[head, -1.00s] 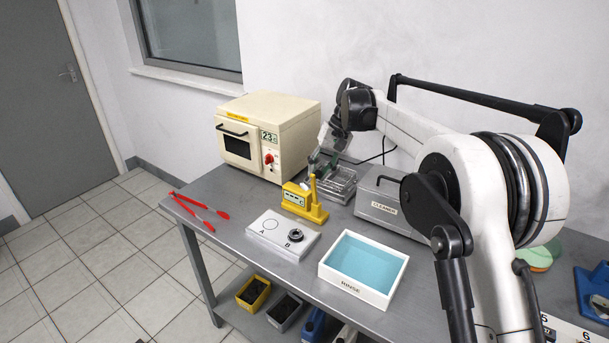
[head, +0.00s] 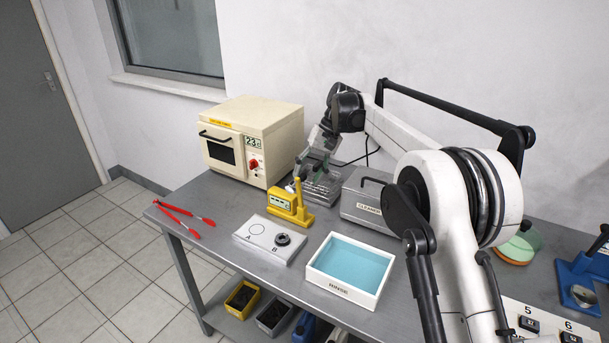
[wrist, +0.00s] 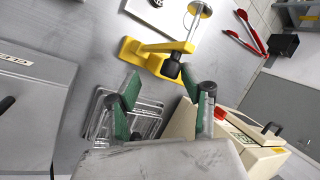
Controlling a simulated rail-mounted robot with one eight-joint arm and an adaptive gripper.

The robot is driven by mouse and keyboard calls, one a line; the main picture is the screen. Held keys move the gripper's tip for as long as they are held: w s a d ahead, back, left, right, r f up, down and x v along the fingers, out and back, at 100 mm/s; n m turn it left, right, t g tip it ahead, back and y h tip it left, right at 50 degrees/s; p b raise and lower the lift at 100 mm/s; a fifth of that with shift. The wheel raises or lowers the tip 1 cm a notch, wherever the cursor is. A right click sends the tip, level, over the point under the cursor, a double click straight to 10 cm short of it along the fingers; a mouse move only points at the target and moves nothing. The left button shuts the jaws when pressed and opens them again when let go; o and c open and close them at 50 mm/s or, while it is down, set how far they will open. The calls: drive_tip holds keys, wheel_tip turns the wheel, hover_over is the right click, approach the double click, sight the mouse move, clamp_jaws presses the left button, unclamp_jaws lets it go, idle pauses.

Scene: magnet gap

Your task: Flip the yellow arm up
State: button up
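The yellow device (head: 283,204) stands on the grey bench behind the white A/B block, with a dark display and an upright yellow post on its right side. In the wrist view its yellow base (wrist: 135,50) shows, with a yellow bar (wrist: 168,47) across it and a black knob (wrist: 171,68). I cannot tell surely which part is the arm. My gripper (wrist: 169,93) is open, its green-padded fingers on either side below the knob in the picture, with nothing held. In the head view my gripper (head: 305,172) is close behind the device; its fingertips are partly hidden.
The cream oven (head: 252,140) stands left of my gripper. A wire basket (head: 322,187) lies below it, with the grey cleaner (head: 362,205) to the right. The blue rinse tray (head: 350,265), A/B block (head: 262,240) and red tongs (head: 178,212) lie in front.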

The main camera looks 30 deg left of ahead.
drive_tip(key=shift+s+a, duration=0.15)
drive_tip(key=shift+s, duration=0.05)
idle(0.6)
drive_tip(key=shift+r, duration=0.1)
drive_tip(key=v, duration=1.2)
idle(0.3)
